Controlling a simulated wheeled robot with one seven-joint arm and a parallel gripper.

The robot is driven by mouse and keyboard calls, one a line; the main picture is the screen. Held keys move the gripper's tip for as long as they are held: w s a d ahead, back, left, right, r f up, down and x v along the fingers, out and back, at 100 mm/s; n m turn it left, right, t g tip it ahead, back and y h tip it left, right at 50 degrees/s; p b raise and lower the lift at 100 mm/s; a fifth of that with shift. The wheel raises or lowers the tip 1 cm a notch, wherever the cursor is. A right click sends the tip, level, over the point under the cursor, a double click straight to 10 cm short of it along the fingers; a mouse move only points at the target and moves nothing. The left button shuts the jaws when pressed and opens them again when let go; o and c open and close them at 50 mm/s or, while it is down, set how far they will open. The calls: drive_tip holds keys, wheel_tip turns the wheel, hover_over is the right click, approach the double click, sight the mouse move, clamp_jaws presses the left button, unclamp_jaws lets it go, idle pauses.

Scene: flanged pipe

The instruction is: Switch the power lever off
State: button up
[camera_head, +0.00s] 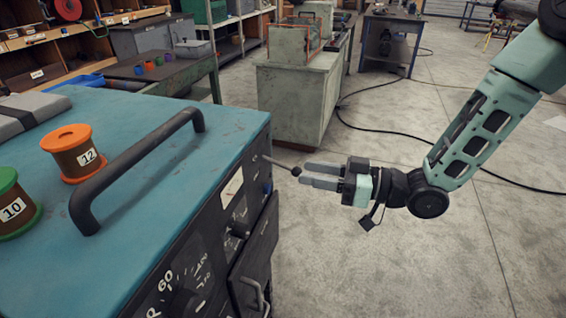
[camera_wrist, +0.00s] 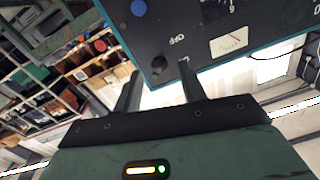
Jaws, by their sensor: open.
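The power lever (camera_head: 279,165) is a thin dark rod with a round black ball end. It sticks out from the front panel of a blue-topped machine (camera_head: 150,150). My gripper (camera_head: 307,174) is open, with its two grey fingers pointing at the ball from the right. The fingertips are at or just short of the ball; I cannot tell if they reach around it. In the wrist view the dark lever knob (camera_wrist: 158,64) shows between the open fingertips (camera_wrist: 157,74), close to an "OFF" label on the black panel (camera_wrist: 195,50). The lever's base is hard to see.
A black handle (camera_head: 140,165) rises from the machine top, near an orange spool (camera_head: 73,150) and a green spool (camera_head: 14,205). Knobs and a dial (camera_head: 183,295) stand out on the panel below the lever. The concrete floor (camera_head: 390,260) around my arm is clear.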

sight(291, 170)
drive_tip(key=p+x, duration=0.1)
drive_tip(key=x, duration=0.6)
